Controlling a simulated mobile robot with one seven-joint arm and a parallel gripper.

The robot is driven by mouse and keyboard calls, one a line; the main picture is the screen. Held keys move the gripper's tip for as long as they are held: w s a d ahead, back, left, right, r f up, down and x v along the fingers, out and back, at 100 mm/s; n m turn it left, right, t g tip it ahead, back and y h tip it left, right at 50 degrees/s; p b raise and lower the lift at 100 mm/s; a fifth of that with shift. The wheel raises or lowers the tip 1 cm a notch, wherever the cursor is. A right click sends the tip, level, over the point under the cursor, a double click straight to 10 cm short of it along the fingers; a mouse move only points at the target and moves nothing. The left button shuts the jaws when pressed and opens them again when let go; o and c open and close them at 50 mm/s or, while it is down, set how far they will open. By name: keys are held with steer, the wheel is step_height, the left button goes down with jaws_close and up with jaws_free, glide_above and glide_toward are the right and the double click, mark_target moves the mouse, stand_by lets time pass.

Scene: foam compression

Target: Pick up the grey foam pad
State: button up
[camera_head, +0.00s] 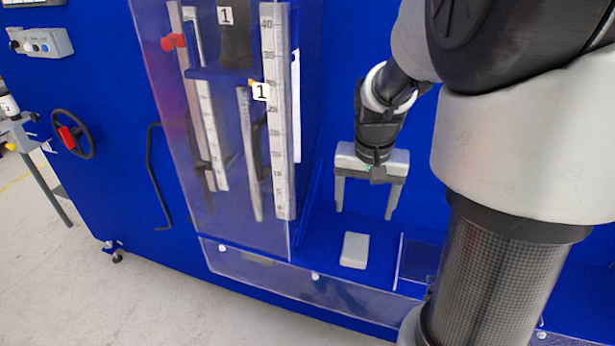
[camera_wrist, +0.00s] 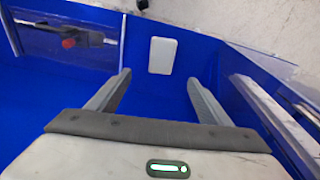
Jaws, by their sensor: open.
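The grey foam pad (camera_head: 354,250) is a small light grey block lying flat on the blue ledge (camera_head: 322,233) of the machine. In the wrist view the pad (camera_wrist: 162,56) shows pale, upper middle, beyond the fingertips and roughly between their lines. My gripper (camera_head: 364,214) is open and empty, pointing down above the ledge and a little behind the pad in the head view. Both fingers also show in the wrist view (camera_wrist: 158,78). Nothing touches the pad, and it is fully visible in both views.
A clear panelled chamber with ruler scales (camera_head: 274,110) stands left of my gripper. A low clear wall (camera_head: 310,287) runs along the ledge's front, and a clear upright divider (camera_head: 399,262) stands right of the pad. A handwheel (camera_head: 73,134) is at far left.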

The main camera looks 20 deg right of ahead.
steer(key=b, duration=0.2)
glide_above(356, 246)
steer(key=s, duration=0.1)
step_height(356, 246, down, 10)
steer(key=shift+s+r, duration=0.1)
steer(key=shift+w+f+b, duration=0.15)
steer(key=shift+f+b, duration=0.05)
steer(key=shift+f, duration=0.75)
steer(key=shift+w+f+b, duration=0.2)
steer(key=shift+f, duration=0.8)
steer(key=shift+w+f+b, duration=0.15)
steer(key=shift+f+b, duration=0.05)
steer(key=shift+f, duration=0.75)
steer(key=c, duration=1.1)
